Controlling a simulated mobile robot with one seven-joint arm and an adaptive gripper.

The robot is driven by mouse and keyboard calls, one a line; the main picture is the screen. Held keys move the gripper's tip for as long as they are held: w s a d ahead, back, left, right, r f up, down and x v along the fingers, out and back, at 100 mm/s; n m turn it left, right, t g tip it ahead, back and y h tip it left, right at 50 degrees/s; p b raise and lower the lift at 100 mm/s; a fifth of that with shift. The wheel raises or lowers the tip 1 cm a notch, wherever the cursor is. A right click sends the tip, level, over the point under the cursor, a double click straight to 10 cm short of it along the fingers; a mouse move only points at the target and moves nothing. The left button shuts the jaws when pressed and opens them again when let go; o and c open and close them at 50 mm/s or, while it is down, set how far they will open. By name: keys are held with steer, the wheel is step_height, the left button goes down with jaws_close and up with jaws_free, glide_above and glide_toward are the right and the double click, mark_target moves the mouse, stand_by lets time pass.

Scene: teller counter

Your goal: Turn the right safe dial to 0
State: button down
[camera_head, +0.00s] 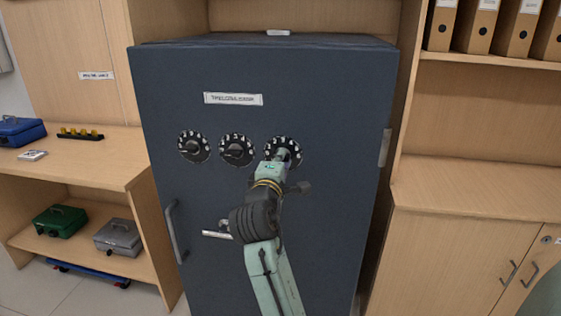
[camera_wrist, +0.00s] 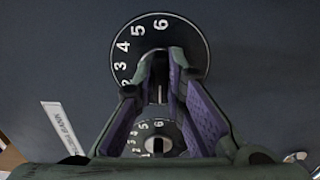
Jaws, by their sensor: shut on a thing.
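The dark blue safe (camera_head: 260,120) carries three black dials with white numerals in a row. The right dial (camera_head: 284,142) is partly covered by my gripper (camera_head: 283,158). In the wrist view, the right dial (camera_wrist: 128,62) fills the top centre, with numerals from about 2 to 6 showing; the rest is hidden. My gripper (camera_wrist: 160,75), with purple-lined fingers, is shut on the right dial's knob at its centre. The middle dial (camera_head: 237,150) is just left of my gripper; a smaller dial (camera_wrist: 156,138) shows between the fingers in the wrist view. The left dial (camera_head: 194,147) is clear.
A white label (camera_head: 233,99) is above the dials. A lever handle (camera_head: 216,234) and a vertical bar handle (camera_head: 176,231) are lower on the safe's front. Wooden shelves with cash boxes (camera_head: 60,220) stand left, and a wooden cabinet (camera_head: 460,225) stands right.

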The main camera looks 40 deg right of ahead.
steer(key=c, duration=1.6)
jaws_free()
steer(key=shift+c, duration=0.2)
steer(key=v, duration=1.2)
